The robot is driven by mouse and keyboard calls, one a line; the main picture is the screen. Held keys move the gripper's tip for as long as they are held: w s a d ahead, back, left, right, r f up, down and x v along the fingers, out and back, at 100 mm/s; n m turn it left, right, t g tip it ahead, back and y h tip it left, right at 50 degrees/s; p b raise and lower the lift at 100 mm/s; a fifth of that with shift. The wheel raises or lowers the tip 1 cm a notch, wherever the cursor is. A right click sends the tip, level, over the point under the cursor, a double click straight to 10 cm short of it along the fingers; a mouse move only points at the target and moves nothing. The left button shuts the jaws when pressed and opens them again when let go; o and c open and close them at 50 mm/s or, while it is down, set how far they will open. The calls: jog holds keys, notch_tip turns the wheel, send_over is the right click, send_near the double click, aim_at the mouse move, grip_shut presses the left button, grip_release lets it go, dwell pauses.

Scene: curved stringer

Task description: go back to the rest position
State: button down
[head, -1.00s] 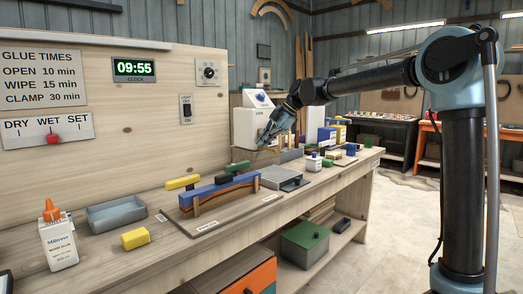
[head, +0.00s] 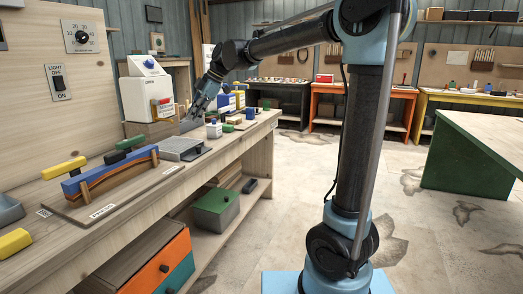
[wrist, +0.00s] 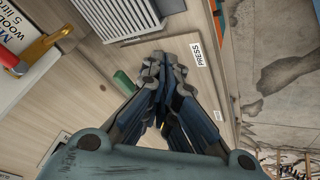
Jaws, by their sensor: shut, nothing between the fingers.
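My gripper (head: 194,114) is shut and empty, with its fingertips over the far part of the long workbench (head: 120,225), to the right of a white machine (head: 147,92). In the wrist view my gripper's fingers (wrist: 155,65) meet together with nothing between them, above the wooden bench top. My arm reaches across from its column at the right.
A blue block on a curved wooden strip (head: 110,174) lies on a board at the near left. A grey press plate (head: 180,148) and several small bottles stand beyond it. A green-topped box (head: 215,208) sits on the lower shelf. Floor is clear at the right.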

jog(key=s+d+f+m+t+h, duration=0.1)
jog(key=s+d+f+m, duration=0.25)
jog(key=d, duration=0.55)
jog(key=s+d+f+m+h, duration=0.1)
jog(key=s+d+f+m, duration=0.2)
jog(key=d, duration=0.6)
jog(key=s+d+f+m+t+h, duration=0.1)
jog(key=s+d+f+m, duration=0.15)
jog(key=d+m, duration=0.45)
jog(key=s+d+f+m+h, duration=0.1)
jog(key=s+d+f+m, duration=0.4)
jog(key=s+d+f, duration=0.2)
jog(key=s+d+f+m+h, duration=0.2)
jog(key=s+d+f+m, duration=0.3)
jog(key=s+d+f, duration=0.3)
jog(key=d+f, duration=0.3)
jog(key=d, duration=0.2)
jog(key=shift+s+d+f+m, duration=0.3)
jog(key=shift+m, duration=0.05)
